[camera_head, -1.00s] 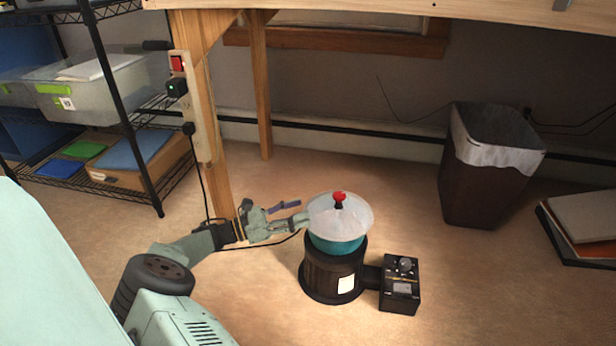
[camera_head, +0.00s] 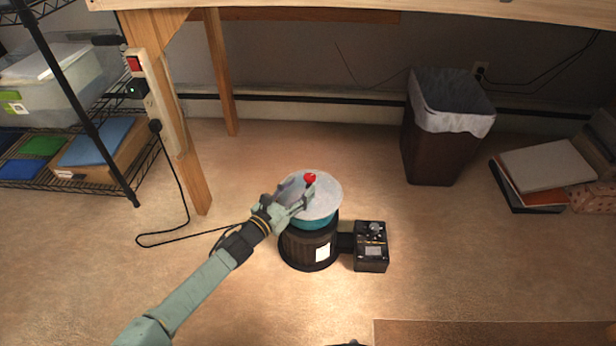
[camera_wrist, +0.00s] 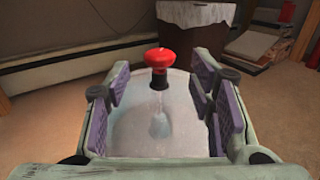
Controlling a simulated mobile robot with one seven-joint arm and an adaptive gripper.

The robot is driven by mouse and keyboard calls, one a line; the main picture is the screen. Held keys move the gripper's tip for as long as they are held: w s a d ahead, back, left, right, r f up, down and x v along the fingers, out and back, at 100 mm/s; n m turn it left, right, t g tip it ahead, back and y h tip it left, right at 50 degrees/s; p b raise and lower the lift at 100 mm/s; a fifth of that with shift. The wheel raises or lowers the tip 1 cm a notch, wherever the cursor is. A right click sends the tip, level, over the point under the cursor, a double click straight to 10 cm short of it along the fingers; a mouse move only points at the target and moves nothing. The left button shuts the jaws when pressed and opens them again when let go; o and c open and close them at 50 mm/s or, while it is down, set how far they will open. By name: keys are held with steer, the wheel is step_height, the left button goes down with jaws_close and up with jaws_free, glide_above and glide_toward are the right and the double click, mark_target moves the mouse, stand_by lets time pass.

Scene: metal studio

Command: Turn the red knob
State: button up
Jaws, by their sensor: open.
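The red knob (camera_head: 310,178) stands on top of a pale translucent lid (camera_head: 325,192), which covers a teal pot (camera_head: 313,222) on a dark round base (camera_head: 296,250). My gripper (camera_head: 297,193) reaches over the lid from the lower left, close to the knob. In the wrist view the knob (camera_wrist: 159,60) shows ahead between the two purple-padded fingers, a little beyond their tips. The gripper (camera_wrist: 160,85) is open, with clear space on both sides of the knob, and nothing is in it. The near part of the lid is hidden by the gripper.
A black control box (camera_head: 371,247) with a dial is joined to the base on the right. A dark bin (camera_head: 430,150) with a white liner stands behind. A table leg (camera_head: 182,150) and a wire shelf (camera_head: 85,110) are at left. A cable (camera_head: 170,242) lies on the floor.

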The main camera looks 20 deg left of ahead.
mark_target(310, 176)
steer(key=x, duration=0.6)
steer(key=shift+b, duration=0.3)
steer(key=shift+c, duration=0.3)
jaws_close()
steer(key=shift+s+d+f+m+g+h+b, duration=0.1)
steer(key=shift+f+m+g+h+b, duration=0.15)
steer(key=shift+h, duration=0.2)
steer(key=shift+d+f+m+g+h+b, duration=0.1)
steer(key=shift+f+m+g+h+b, duration=0.05)
steer(key=shift+m+h, duration=0.25)
steer(key=m+h+b, duration=0.1)
steer(key=b, duration=0.1)
steer(key=m+g+h+b, duration=0.1)
steer(key=h, duration=0.1)
steer(key=shift+a+m+g+h+b, duration=0.15)
steer(key=shift+m+g+h+b, duration=0.1)
steer(key=shift+g+b, duration=0.1)
steer(key=shift+r+m+g+h+b, duration=0.25)
steer(key=shift+m+g+h+b, duration=0.2)
steer(key=shift+h, duration=0.15)
steer(key=shift+o, duration=0.3)
jaws_free()
steer(key=shift+r, duration=0.1)
